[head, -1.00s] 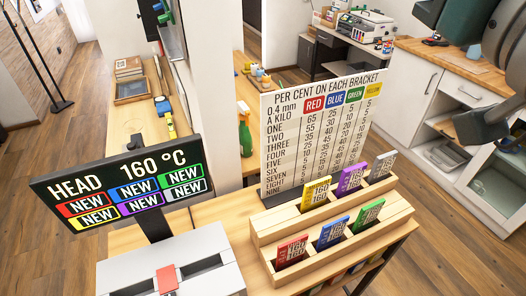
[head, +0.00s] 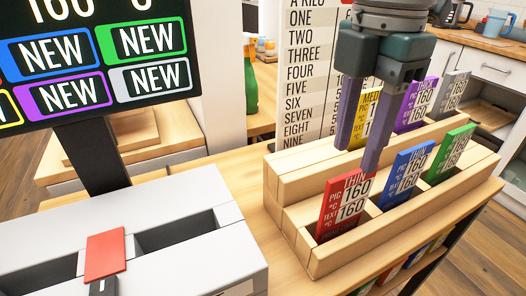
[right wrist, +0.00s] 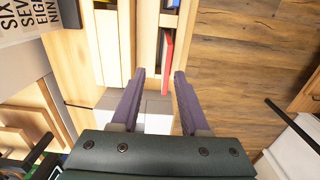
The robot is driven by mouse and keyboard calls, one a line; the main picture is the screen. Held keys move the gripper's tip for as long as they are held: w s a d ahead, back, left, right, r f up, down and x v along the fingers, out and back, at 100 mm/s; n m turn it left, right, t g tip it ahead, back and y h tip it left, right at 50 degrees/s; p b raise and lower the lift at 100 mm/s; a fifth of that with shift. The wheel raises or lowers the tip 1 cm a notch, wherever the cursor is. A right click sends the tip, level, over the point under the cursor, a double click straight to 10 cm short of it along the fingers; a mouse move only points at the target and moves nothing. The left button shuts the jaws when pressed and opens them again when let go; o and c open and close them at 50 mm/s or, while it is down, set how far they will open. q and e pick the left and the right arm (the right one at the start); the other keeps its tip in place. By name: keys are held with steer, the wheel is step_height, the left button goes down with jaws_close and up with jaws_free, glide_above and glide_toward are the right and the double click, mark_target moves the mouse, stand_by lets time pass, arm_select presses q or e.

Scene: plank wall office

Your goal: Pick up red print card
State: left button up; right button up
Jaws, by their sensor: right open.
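The red print card (head: 343,205) stands upright, leaning a little, in the front left slot of the wooden rack (head: 390,232). It shows edge-on in the right wrist view (right wrist: 167,52), just beyond the fingertips. My right gripper (head: 357,158) is open and points down above the rack, its purple fingers close over the red card's top. In the right wrist view the gripper (right wrist: 160,74) has nothing between its fingers. My left gripper is not in view.
Blue (head: 408,172) and green (head: 449,153) cards stand right of the red one. Yellow (head: 370,118), purple (head: 416,105) and grey (head: 452,92) cards fill the back row. A grey slotted box (head: 150,235) with a red piece (head: 105,255) stands left, below a screen (head: 95,60).

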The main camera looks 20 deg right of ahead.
mark_target(345, 201)
steer(key=f, duration=0.6)
steer(key=s+f, duration=0.1)
steer(key=f, duration=0.2)
steer(key=shift+a+f, duration=0.1)
steer(key=shift+a, duration=0.1)
jaws_close()
stand_by(1.1)
